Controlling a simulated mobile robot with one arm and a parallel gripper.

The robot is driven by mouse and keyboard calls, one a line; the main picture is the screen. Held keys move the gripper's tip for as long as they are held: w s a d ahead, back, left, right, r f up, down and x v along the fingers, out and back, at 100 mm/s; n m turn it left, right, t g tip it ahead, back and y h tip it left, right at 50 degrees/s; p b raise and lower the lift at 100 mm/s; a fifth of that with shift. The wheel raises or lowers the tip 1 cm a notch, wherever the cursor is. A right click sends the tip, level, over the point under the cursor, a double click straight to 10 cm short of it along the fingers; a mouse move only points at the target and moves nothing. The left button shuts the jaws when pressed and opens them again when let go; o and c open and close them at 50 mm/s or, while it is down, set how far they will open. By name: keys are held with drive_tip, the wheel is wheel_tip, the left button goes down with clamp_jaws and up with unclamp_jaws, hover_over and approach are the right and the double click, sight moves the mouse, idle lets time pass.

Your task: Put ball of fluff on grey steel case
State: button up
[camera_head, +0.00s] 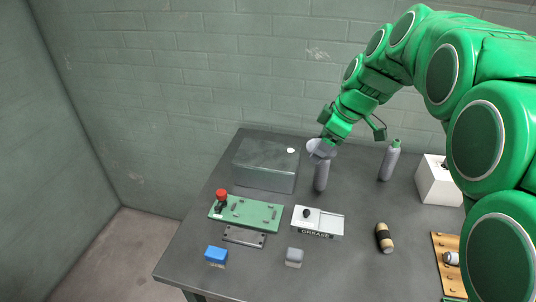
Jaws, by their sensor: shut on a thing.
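The ball of fluff (315,149) is a small pale grey-lilac lump at my gripper's tip. My gripper (323,142) points down and is shut on it, above the table's back part. The grey steel case (265,167) is a low box at the back left of the table, just left of my gripper. A small white round spot shows on its top. My fingers are small in this view, and their exact hold is partly hidden.
A grey bottle (321,177) stands right below my gripper. A green-capped bottle (389,162) and a white box (437,182) stand to the right. In front are a green panel with a red knob (245,213), a grease box (318,222), a blue block (216,255) and a dark-banded roll (384,238).

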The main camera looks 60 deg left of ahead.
drive_tip(key=s+a+n, duration=0.1)
drive_tip(key=s+a, duration=0.7)
drive_tip(key=a, duration=0.1)
hover_over(263, 153)
drive_tip(key=w+d, duration=0.1)
drive_tip(key=d, duration=0.1)
drive_tip(key=shift+a+f, duration=0.15)
drive_tip(key=shift+f, duration=2)
drive_tip(key=shift+a+f, duration=0.1)
drive_tip(key=shift+f, duration=2.05)
drive_tip(key=shift+a+f, duration=0.1)
drive_tip(key=shift+w+a+f, duration=0.1)
drive_tip(key=shift+a+f, duration=0.05)
drive_tip(key=shift+f, duration=1.6)
drive_tip(key=shift+f, duration=0.1)
drive_tip(key=o, duration=1)
drive_tip(key=shift+o, duration=0.2)
